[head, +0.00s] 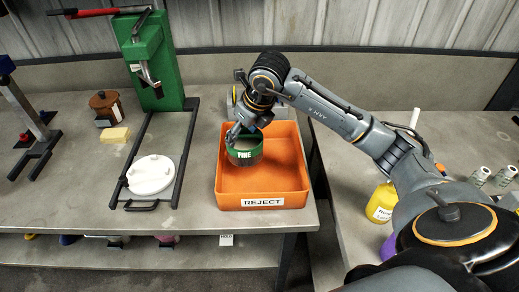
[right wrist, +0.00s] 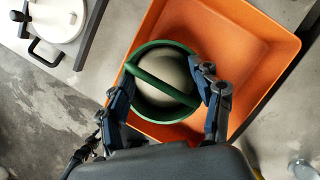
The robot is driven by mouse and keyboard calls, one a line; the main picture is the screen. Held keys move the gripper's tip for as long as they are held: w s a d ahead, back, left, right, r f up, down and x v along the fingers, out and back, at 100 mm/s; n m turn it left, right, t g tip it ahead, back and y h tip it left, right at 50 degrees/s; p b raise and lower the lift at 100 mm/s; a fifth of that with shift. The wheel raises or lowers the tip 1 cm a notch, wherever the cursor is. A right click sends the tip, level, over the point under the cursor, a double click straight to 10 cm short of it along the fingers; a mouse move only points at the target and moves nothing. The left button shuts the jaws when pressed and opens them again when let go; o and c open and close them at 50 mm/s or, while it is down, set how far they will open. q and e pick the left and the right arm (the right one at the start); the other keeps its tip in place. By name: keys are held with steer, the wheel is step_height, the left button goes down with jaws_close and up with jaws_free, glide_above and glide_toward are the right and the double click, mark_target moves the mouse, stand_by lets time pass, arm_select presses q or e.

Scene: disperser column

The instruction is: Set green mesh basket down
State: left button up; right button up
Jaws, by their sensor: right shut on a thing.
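The green mesh basket (head: 245,157) is a round green ring labelled FINE, over the back left part of the orange tray labelled REJECT (head: 287,177). My right gripper (head: 243,132) is shut on the basket from above. In the right wrist view the basket (right wrist: 160,84) shows a green bar across its top and a pale grey inside. The fingers of my right gripper (right wrist: 165,88) are at opposite sides of its rim. The basket looks roughly level. I cannot tell whether its underside touches the tray floor. My left gripper is not in view.
Left of the tray stands a green press (head: 160,65) with a black frame around a white round lid (head: 150,174). A yellow block (head: 116,135) and brown pot (head: 106,104) are further left. A yellow bottle (head: 381,203) stands on the right table. The tray's right half is empty.

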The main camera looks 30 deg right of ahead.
mark_target(253, 140)
steer(key=d+f, duration=0.2)
steer(key=f, duration=0.1)
steer(key=shift+s+d+f, duration=0.2)
steer(key=shift+d+f, duration=0.1)
steer(key=shift+d, duration=0.05)
steer(key=shift+s+d+f+p, duration=0.2)
steer(key=shift+d+f+p, duration=0.15)
steer(key=shift+d+f, duration=0.55)
step_height(253, 140, down, 3)
steer(key=shift+f+p, duration=0.1)
steer(key=shift+p, duration=0.5)
steer(key=shift+f, duration=0.2)
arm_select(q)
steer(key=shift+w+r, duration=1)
arm_select(e)
steer(key=shift+f, duration=0.1)
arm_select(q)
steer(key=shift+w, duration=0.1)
arm_select(e)
steer(key=o, duration=1.7)
steer(key=shift+c, duration=0.2)
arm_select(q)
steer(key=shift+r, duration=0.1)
